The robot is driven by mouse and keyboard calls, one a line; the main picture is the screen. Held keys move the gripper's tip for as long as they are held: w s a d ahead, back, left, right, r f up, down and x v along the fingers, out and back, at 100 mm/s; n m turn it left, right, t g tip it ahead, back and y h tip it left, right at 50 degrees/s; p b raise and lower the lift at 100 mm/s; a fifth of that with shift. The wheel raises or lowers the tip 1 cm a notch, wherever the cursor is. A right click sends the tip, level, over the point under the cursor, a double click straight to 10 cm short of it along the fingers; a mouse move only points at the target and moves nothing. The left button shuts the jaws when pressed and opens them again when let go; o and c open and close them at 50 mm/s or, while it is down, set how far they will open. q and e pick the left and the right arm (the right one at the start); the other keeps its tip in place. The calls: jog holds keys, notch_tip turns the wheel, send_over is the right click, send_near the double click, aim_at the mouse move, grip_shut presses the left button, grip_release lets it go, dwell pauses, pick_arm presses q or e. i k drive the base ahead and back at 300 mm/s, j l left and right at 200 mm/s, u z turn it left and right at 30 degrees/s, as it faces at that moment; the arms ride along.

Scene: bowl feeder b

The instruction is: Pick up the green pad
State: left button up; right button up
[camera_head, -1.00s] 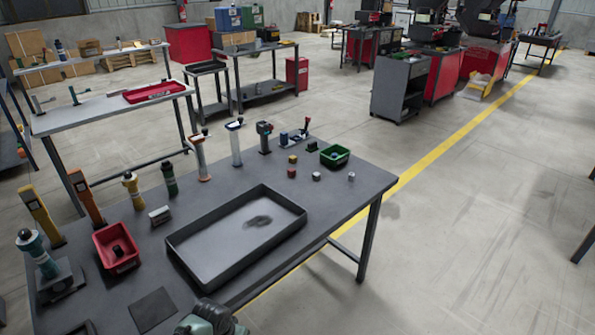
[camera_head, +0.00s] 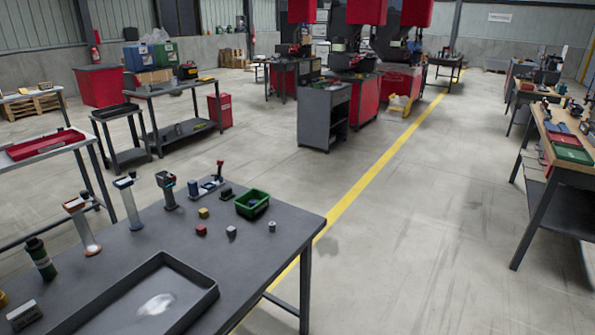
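A flat green pad (camera_head: 573,155) lies on the wood-topped workbench (camera_head: 584,178) at the right edge of the head view. A red flat piece (camera_head: 566,139) lies just behind it, and a smaller blue piece (camera_head: 558,127) lies behind that. Neither of my grippers shows in the head view.
A dark table (camera_head: 250,240) in the left foreground holds a grey tray (camera_head: 205,282), a green bin (camera_head: 252,203), small cubes and upright tools. Open floor (camera_head: 400,240) with a yellow line lies between this table and the right workbench. Red machines stand at the back.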

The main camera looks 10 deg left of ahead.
aim_at(227, 193)
jog(key=i+l+z, duration=0.35)
jog(key=i, duration=0.9)
jog(key=i+j+z, duration=0.15)
jog(key=i+z, duration=0.2)
jog(key=i, duration=0.9)
jog(key=i+u, duration=0.3)
jog(key=i, duration=0.2)
jog(key=i+u, duration=0.3)
jog(key=i, duration=0.25)
jog(key=i+l+u, duration=0.25)
jog(key=i, duration=0.25)
jog(key=i+j+u, duration=0.15)
jog(key=u, duration=0.35)
jog(key=i+u, duration=0.2)
jog(key=u, duration=0.25)
jog(key=i+u, duration=0.25)
jog(key=u, duration=0.25)
jog(key=i+l+u, duration=0.1)
jog(key=u, duration=0.4)
jog(key=i+l+u, duration=0.15)
jog(key=u, duration=0.3)
jog(key=i+l, duration=0.05)
jog(key=i, duration=0.05)
